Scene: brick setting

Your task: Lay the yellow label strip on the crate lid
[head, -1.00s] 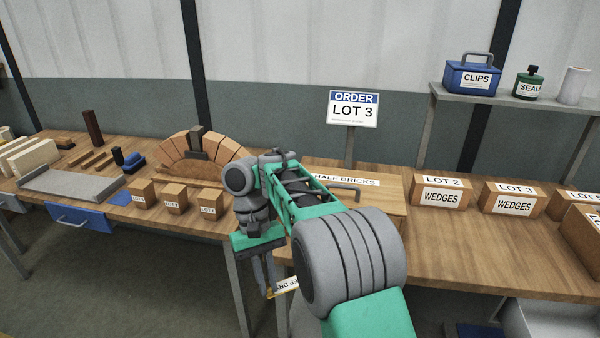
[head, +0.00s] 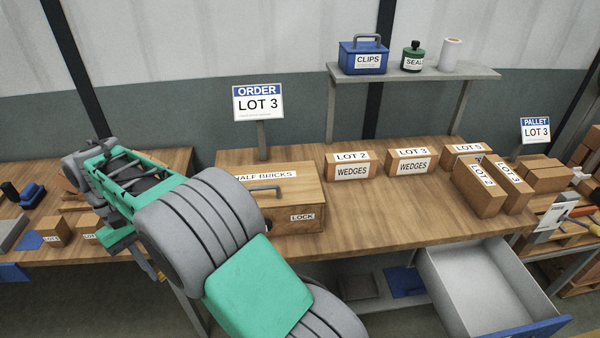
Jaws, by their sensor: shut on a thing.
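The wooden crate labelled HALF BRICKS stands on the bench in the middle of the head view. Its flat lid (head: 305,190) carries a grey handle, and a LOCK label is on the front. My gripper (head: 152,268) hangs low at the left, in front of the bench edge and left of the crate. It points down and is partly hidden by my arm. It is shut on the label strip, of which almost nothing shows now; its yellow edge and printed face showed in the earlier view.
An ORDER LOT 3 sign (head: 259,103) stands behind the crate. LOT 2 wedges (head: 352,166) and LOT 3 wedges (head: 411,162) boxes stand to its right. An open drawer (head: 485,285) juts out at lower right. Bare bench top (head: 385,215) lies right of the crate.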

